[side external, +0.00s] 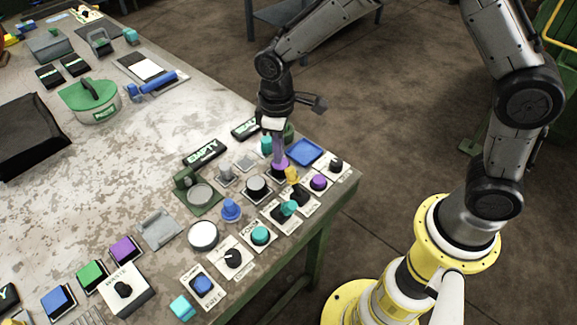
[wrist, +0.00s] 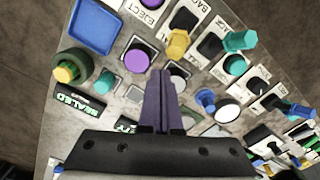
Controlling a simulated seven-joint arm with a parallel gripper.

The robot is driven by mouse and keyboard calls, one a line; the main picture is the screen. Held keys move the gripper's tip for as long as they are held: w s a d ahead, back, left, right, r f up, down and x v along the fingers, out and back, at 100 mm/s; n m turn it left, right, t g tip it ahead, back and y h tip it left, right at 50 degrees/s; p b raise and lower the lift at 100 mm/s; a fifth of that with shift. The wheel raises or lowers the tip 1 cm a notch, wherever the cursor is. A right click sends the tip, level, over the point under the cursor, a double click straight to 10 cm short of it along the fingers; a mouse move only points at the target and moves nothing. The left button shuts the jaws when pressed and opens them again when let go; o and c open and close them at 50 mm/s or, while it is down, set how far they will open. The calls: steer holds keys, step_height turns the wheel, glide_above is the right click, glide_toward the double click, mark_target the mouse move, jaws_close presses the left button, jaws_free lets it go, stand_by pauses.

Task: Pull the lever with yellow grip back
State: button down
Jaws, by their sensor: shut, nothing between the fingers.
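The lever with the yellow grip (side external: 291,174) stands on a small panel near the table's right edge. In the wrist view its yellow grip (wrist: 178,43) lies ahead of my fingertips and slightly right. My gripper (side external: 279,163) points down over the panels, just left of the yellow grip in the side view. Its purple fingers (wrist: 160,75) are together and hold nothing. They appear apart from the yellow grip in the wrist view. A purple button (wrist: 137,60) is close to the fingertips, and I cannot tell whether they touch it.
A teal-gripped lever (side external: 289,208) stands nearby. Several buttons and knobs crowd this side of the table, including a blue knob (side external: 230,210) and a blue square pad (side external: 305,152). A green lidded pot (side external: 92,98) sits farther left. The middle of the table is mostly clear.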

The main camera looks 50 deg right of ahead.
steer(key=shift+f, duration=1.5)
steer(key=shift+s, duration=0.1)
